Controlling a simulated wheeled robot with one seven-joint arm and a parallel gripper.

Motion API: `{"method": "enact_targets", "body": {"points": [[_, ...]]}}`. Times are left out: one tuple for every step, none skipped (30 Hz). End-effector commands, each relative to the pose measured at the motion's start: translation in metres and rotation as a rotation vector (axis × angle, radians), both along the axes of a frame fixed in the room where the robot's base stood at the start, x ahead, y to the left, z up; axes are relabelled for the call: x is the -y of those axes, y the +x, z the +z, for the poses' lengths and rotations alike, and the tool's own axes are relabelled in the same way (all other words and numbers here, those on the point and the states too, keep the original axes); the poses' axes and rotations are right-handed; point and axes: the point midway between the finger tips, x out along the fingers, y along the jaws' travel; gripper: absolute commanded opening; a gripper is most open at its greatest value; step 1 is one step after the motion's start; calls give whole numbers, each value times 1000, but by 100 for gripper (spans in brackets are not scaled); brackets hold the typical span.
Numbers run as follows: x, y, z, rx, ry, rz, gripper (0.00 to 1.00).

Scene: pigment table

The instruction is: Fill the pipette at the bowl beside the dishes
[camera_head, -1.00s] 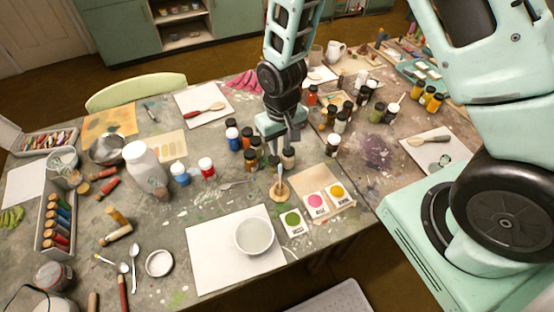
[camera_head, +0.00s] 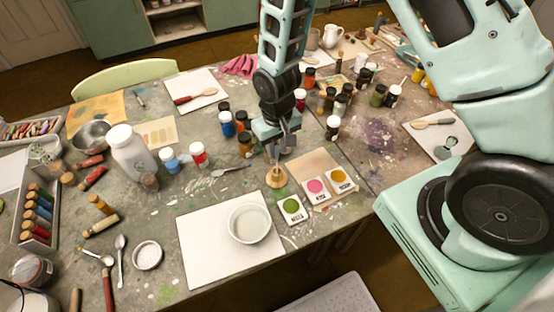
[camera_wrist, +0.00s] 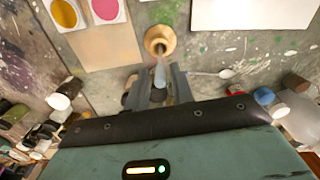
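The pipette (camera_head: 276,158) stands upright in a round wooden holder (camera_head: 276,179); its pale shaft (camera_wrist: 160,76) also shows in the wrist view. My gripper (camera_head: 274,146) is at the pipette's upper part, pointing down. In the wrist view my gripper's fingers (camera_wrist: 161,88) stand on either side of the pipette and look apart, with gaps beside it. The white bowl (camera_head: 249,222) sits on a white sheet, front left of the holder. The green dish (camera_head: 291,208), pink dish (camera_head: 316,188) and yellow dish (camera_head: 340,175) lie in a row to the bowl's right.
Several pigment jars (camera_head: 245,144) stand close behind and left of my gripper. A metal spoon (camera_head: 230,170) lies left of the holder. The white sheet (camera_head: 205,262) has free room around the bowl. The table's front edge runs just below the dishes.

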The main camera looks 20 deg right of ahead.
Motion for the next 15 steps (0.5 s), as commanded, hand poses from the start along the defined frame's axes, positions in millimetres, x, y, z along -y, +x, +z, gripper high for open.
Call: {"method": "enact_targets", "body": {"points": [[0, 0, 0, 0, 0, 0, 24], [0, 0, 1, 0, 0, 0, 24], [0, 0, 1, 0, 0, 0, 24], [0, 0, 1, 0, 0, 0, 24], [0, 0, 1, 0, 0, 0, 21], [0, 0, 1, 0, 0, 0, 18], [0, 0, 1, 0, 0, 0, 15], [0, 0, 1, 0, 0, 0, 12], [0, 0, 1, 0, 0, 0, 9], [0, 0, 1, 0, 0, 0, 9], [0, 0, 1, 0, 0, 0, 9], [0, 0, 1, 1, 0, 0, 9], [0, 0, 1, 0, 0, 0, 9], [0, 0, 1, 0, 0, 0, 9], [0, 0, 1, 1, 0, 0, 9]]}}
